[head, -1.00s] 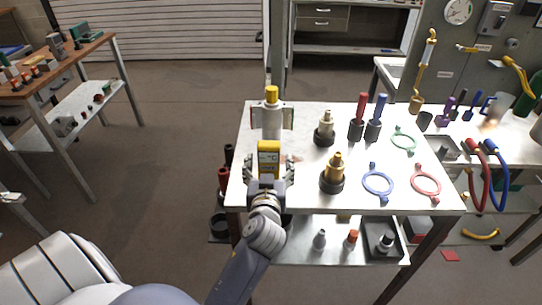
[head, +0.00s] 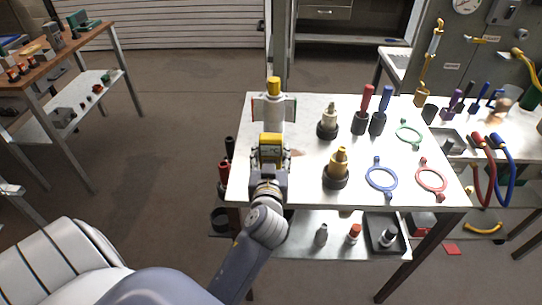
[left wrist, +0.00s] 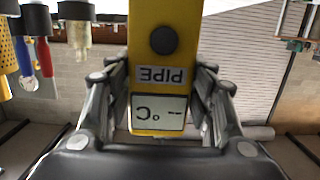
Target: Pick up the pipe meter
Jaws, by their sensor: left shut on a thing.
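The pipe meter (left wrist: 160,75) is a yellow device with a grey "PIPE" label and a "-- °C" display, upside down in the left wrist view. In the head view the pipe meter (head: 270,141) shows at the left front of the white table. My left gripper (head: 268,165) is shut on it, with a finger on each side of its body; the fingers also show in the left wrist view (left wrist: 160,92). Whether the meter touches the table is hard to tell. My right gripper is in neither view.
A white cylinder with a yellow cap (head: 273,107) stands just behind the meter on the white table (head: 310,187). To the right stand a brass-topped fitting (head: 338,168), a cream-topped fitting (head: 328,120), red and blue handled tools and coloured rings. A wooden bench (head: 72,45) is far left.

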